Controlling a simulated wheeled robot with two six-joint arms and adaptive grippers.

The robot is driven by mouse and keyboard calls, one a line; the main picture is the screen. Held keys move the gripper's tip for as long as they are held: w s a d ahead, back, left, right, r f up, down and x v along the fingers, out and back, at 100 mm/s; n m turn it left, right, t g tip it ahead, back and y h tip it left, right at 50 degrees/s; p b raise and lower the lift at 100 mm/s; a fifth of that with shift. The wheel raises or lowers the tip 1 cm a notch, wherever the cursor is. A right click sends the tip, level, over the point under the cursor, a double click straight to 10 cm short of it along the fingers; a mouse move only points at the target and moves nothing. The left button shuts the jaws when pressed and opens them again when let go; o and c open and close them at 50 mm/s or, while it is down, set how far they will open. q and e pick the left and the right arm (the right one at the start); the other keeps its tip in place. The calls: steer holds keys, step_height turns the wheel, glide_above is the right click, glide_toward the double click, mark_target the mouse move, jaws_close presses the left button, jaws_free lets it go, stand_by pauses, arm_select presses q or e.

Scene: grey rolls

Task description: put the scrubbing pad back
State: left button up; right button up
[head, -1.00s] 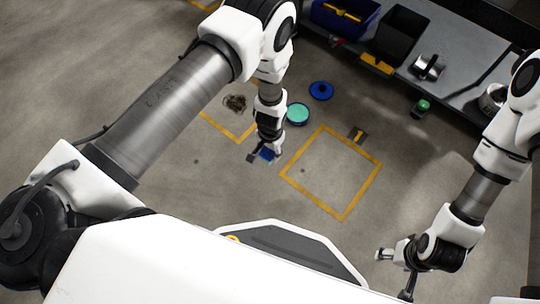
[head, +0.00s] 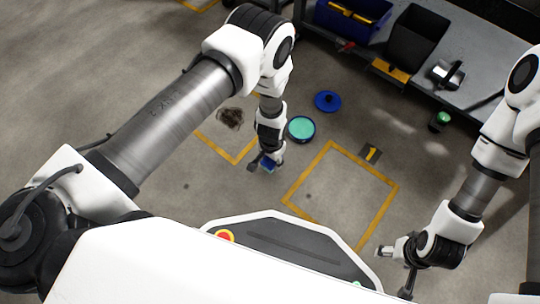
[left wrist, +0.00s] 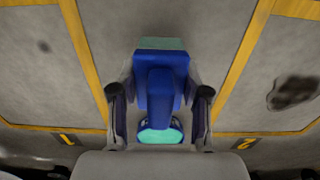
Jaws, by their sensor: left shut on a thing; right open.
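The scrubbing pad (left wrist: 160,90) has a blue body and handle with a teal edge. My left gripper (left wrist: 160,108) is shut on it, with one finger on each side. My right gripper (head: 394,272) is open and empty at the lower right, well apart from the pad.
A round blue tub with teal inside (head: 301,129) stands on the floor just beyond my left gripper. A blue lid (head: 327,101) lies behind it. The yellow square marked 1 (head: 391,205) is empty. A dark stain (head: 230,118) lies in the left square. A grey bench (head: 470,95) stands behind.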

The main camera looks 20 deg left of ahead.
mark_target(271, 165)
arm_select(q)
step_height(271, 165, down, 3)
steer(key=b, duration=0.2)
steer(key=shift+s+f+b, duration=0.1)
steer(key=shift+f+b, duration=0.1)
steer(key=shift+b, duration=0.1)
steer(key=shift+r, duration=0.25)
steer(key=shift+c, duration=0.6)
steer(key=shift+f, duration=0.2)
steer(key=o, duration=1.3)
step_height(271, 165, up, 13)
steer(key=p, duration=1.2)
steer(key=shift+f, duration=0.2)
steer(key=shift+f, duration=0.15)
